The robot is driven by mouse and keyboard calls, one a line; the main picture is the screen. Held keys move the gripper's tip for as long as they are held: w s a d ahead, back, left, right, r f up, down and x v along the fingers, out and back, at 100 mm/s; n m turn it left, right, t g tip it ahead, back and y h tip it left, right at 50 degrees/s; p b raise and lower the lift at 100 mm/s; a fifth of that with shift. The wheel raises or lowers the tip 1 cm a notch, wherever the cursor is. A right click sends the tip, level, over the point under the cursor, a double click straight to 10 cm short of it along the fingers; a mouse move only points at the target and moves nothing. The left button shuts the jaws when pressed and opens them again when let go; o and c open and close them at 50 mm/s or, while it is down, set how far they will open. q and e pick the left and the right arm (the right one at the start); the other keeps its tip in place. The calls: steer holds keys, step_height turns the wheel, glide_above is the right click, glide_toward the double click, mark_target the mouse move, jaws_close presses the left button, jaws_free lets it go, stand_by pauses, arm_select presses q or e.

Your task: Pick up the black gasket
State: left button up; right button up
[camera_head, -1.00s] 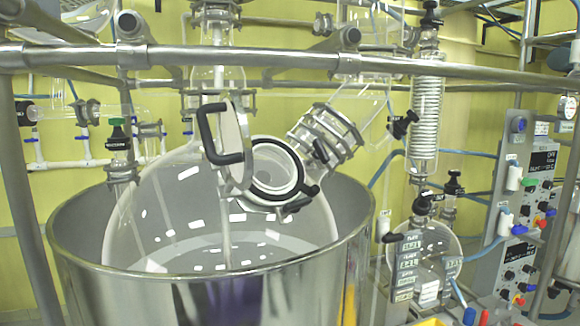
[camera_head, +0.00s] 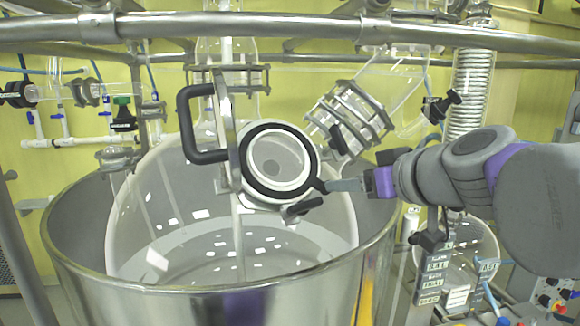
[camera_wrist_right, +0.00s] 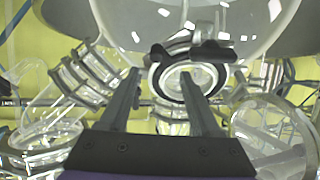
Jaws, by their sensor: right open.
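The black gasket (camera_head: 314,165) is a dark ring seated around the round port at the front of the glass reactor (camera_head: 160,215). A small black tab sticks out at its lower right. My right gripper (camera_head: 332,186) reaches in from the right, its fingertips at or very near this tab in the head view; contact cannot be told. In the right wrist view, the open fingers (camera_wrist_right: 162,75) point toward the port, and part of the gasket's dark ring (camera_wrist_right: 221,82) shows beyond the right finger. My left gripper is not in view.
The port's lid (camera_head: 229,125) stands swung open on the left, with a black handle (camera_head: 186,125). A metal vessel (camera_head: 170,300) surrounds the reactor's lower part. A horizontal rail (camera_head: 290,24) crosses above. Clamped glass joints (camera_head: 350,118) stand close at the upper right.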

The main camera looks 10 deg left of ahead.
steer(key=x, duration=0.6)
steer(key=shift+w+f, duration=0.3)
steer(key=shift+f, duration=0.1)
steer(key=shift+d, duration=0.15)
jaws_close()
